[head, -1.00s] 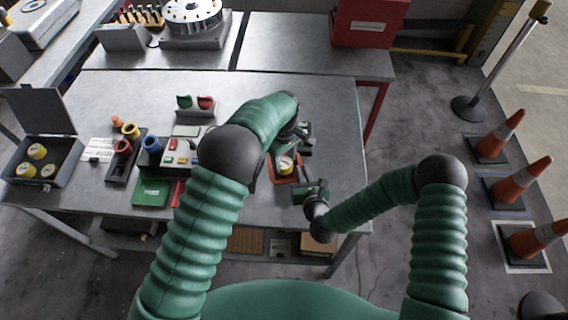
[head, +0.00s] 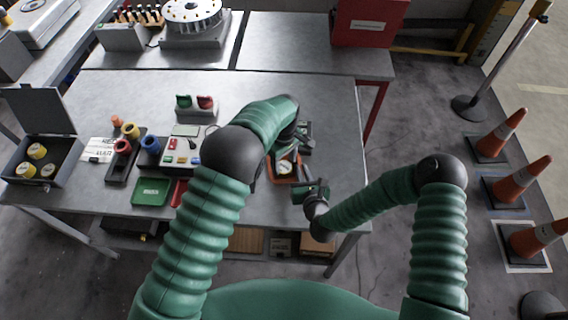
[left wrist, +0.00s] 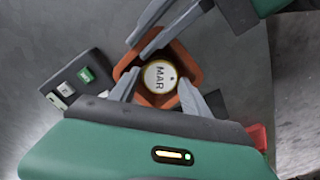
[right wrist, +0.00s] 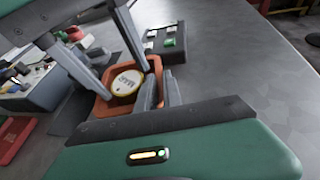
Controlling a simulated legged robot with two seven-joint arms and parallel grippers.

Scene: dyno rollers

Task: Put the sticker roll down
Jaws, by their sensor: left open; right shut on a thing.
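The sticker roll (left wrist: 160,76) is a short yellow cylinder with a white top lettered "MAR". It sits upright inside a small orange tray (left wrist: 188,62) near the table's right front part, and also shows in the head view (head: 284,168) and the right wrist view (right wrist: 127,82). My left gripper (left wrist: 159,70) is open, with a finger on either side of the roll; I cannot tell whether they touch it. My right gripper (right wrist: 157,78) is shut on the tray's wall beside the roll. The tray's underside is hidden.
A grey open box (head: 66,172) with several yellow rolls stands at the table's left. A button panel (head: 182,152), coloured cups and a green tray (head: 152,192) lie left of the arms. The table (head: 310,90) is clear toward the back right.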

